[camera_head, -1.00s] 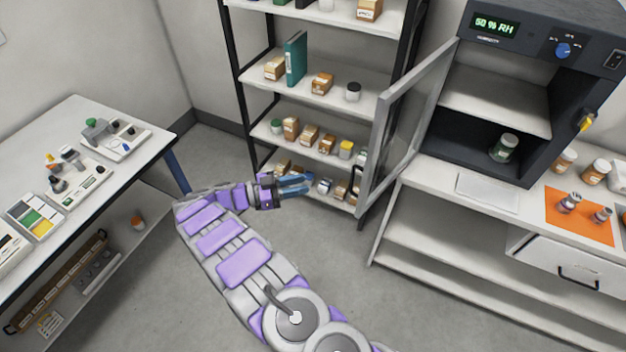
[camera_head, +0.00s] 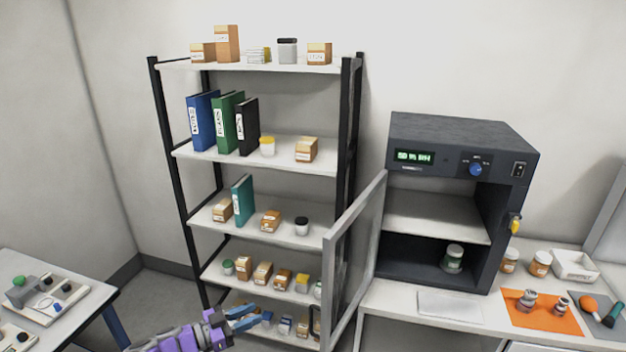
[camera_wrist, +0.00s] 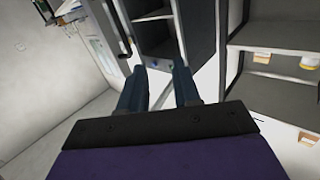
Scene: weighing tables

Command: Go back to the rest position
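My gripper (camera_head: 243,318) is at the lower middle of the head view, in front of the lowest visible shelf level. In the wrist view my gripper (camera_wrist: 160,82) shows two blue fingers with a clear gap between them and nothing held. The purple and grey arm behind it runs off the bottom edge of the head view.
A shelf rack (camera_head: 265,215) holds binders, boxes and jars. An orange mat (camera_head: 540,318) lies on the right table. A left table (camera_head: 85,310) holds instruments.

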